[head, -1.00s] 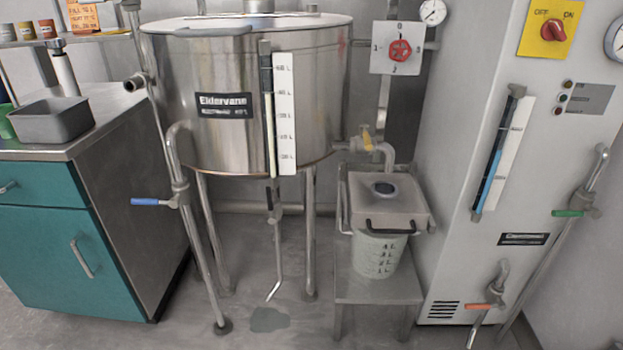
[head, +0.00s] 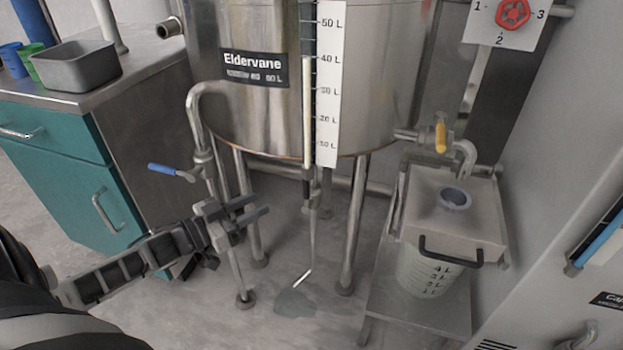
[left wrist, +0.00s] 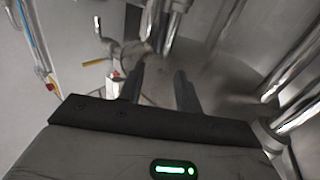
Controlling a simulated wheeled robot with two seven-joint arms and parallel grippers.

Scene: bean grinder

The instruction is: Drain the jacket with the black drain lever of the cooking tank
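The steel cooking tank (head: 270,110) stands on legs in the middle of the head view. The black drain lever (head: 308,187) hangs upright on the thin drain pipe (head: 313,240) below the tank. My left gripper (head: 262,206) is in front of the tank's left legs, left of the lever and apart from it. In the left wrist view its two fingers (left wrist: 160,85) are apart with nothing seen between them. I cannot make out the black lever in that view. My right gripper is not in view.
A blue-handled valve (head: 175,172) is on a pipe at left, close to my left arm. A yellow-handled valve (head: 440,136) is above a lidded bucket (head: 425,275) on a stand at right. A puddle (head: 295,303) lies under the drain pipe. A teal cabinet (head: 65,190) is at left.

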